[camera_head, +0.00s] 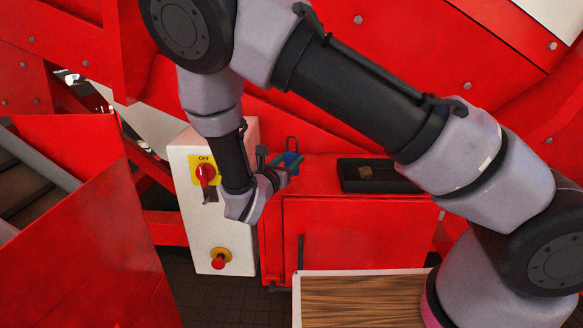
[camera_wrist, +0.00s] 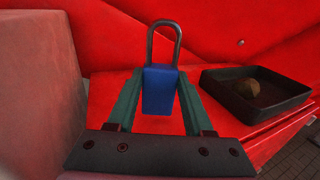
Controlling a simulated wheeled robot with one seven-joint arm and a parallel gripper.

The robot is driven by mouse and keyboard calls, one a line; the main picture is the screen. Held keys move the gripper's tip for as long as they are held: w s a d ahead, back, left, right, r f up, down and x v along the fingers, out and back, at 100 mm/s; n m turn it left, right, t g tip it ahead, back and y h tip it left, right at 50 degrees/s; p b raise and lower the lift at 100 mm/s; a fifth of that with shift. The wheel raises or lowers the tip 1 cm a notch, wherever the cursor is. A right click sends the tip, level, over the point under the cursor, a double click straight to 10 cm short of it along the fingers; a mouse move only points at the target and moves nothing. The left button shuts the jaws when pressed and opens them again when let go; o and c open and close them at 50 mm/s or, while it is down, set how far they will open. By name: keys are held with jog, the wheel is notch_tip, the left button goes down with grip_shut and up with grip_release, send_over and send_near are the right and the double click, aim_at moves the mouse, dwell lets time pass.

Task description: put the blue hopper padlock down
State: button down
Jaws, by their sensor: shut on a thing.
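The blue padlock (camera_wrist: 158,90) with a grey shackle is held upright between the two teal fingers of my gripper (camera_wrist: 158,102) in the wrist view. Its shackle points up and away and is empty. In the head view the padlock (camera_head: 291,159) shows small at my gripper (camera_head: 284,166), above the left end of a red ledge. From these views I cannot tell whether its base touches the ledge (camera_wrist: 112,95).
A black tray (camera_wrist: 245,110) with a brown lump (camera_wrist: 246,88) in it sits on the ledge to the right. A white control box (camera_head: 243,245) with a red rotary switch (camera_head: 206,173) and a red button (camera_head: 220,258) stands left. A wooden surface (camera_head: 360,303) lies in front.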

jog(key=shift+f, duration=1.1)
jog(key=shift+f, duration=0.15)
jog(key=shift+c, duration=1.5)
grip_release()
